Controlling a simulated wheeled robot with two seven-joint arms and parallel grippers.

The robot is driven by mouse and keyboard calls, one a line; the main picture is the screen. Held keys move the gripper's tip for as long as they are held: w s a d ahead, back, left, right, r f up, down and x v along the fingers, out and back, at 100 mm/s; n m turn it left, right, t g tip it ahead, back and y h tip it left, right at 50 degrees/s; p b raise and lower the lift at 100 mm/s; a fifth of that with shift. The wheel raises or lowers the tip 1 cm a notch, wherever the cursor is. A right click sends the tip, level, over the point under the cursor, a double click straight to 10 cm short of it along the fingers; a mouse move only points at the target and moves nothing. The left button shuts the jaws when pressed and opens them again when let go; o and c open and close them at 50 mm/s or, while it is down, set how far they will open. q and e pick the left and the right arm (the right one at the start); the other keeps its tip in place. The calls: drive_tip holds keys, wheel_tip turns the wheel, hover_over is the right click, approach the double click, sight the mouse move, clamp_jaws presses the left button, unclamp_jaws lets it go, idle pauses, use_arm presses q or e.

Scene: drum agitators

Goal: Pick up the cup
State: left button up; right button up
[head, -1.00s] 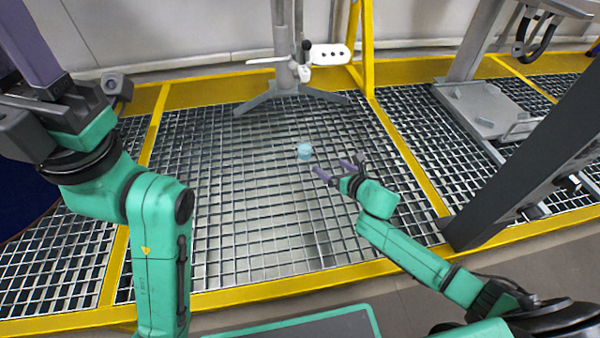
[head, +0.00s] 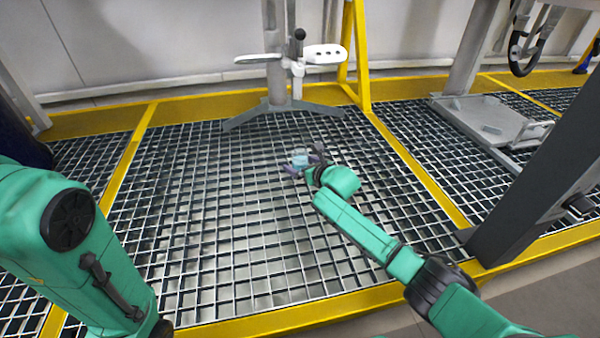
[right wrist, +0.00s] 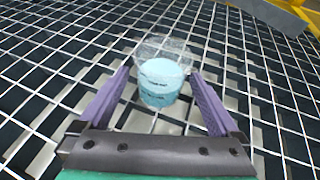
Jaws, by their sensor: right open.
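The cup (right wrist: 160,85) is a small clear cup with light blue in its lower part and dark print on it. It stands upright on the metal grating in the right wrist view. In the head view the cup (head: 301,160) is small and partly hidden by the fingers. My right gripper (right wrist: 158,90) is open, with one purple finger on each side of the cup. In the head view the right gripper (head: 301,163) reaches the cup from the right. I cannot tell whether the fingers touch it. My left arm shows at the left of the head view; its gripper is out of view.
The grating (head: 220,240) around the cup is clear. A grey stand (head: 277,75) with white arms and splayed feet rises behind the cup. A yellow post (head: 356,60) stands near it. A dark slanted column (head: 530,170) is at the right.

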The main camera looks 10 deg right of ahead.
drive_tip(key=shift+r, duration=0.15)
drive_tip(key=c, duration=1.5)
drive_tip(key=shift+r, duration=0.1)
